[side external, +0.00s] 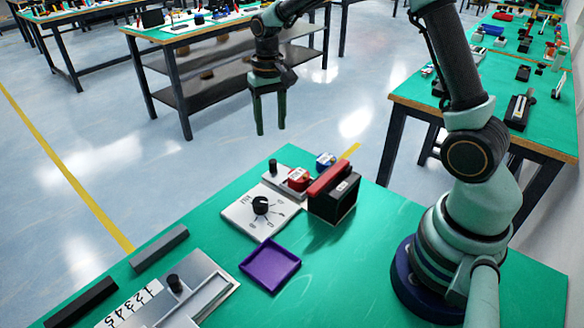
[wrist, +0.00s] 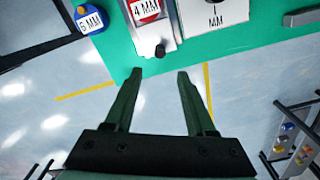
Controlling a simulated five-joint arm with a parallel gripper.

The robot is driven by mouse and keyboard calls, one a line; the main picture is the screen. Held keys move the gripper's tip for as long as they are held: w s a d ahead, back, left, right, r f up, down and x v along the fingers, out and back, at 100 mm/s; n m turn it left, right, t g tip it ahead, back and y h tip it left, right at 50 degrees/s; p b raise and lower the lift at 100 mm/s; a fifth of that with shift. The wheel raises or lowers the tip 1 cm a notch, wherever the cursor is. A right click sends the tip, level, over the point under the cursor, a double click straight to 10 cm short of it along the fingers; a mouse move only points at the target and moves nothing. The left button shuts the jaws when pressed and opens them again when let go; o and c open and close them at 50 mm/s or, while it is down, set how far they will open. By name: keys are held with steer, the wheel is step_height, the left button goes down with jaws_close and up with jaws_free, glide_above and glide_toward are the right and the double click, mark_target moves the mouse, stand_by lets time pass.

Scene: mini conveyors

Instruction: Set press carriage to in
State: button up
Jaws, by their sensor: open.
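My gripper (side external: 270,130) is open and empty, raised in the air past the far edge of the green table. In the wrist view its two fingers (wrist: 160,73) point toward the table edge, with a black knob (wrist: 161,50) just beyond them. The knob (side external: 273,166) stands on a narrow pale base (side external: 283,180) that also bears a red piece (side external: 300,178), marked 4 MM in the wrist view (wrist: 146,10). A metal slide plate (side external: 200,291) with another black knob (side external: 175,284) lies at the near left. I cannot tell which of these is the press carriage.
A white dial panel (side external: 246,219), a red-topped black box (side external: 335,193), a blue 6 MM piece (side external: 326,160) and a purple tray (side external: 271,273) stand close together. Grey (side external: 160,248) and black (side external: 82,303) bars lie at left. Green table surface is free right of the tray.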

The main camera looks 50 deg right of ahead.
mark_target(273, 161)
step_height(273, 161, down, 12)
steer(key=shift+r, duration=0.15)
stand_by(0.3)
jaws_close()
stand_by(1.4)
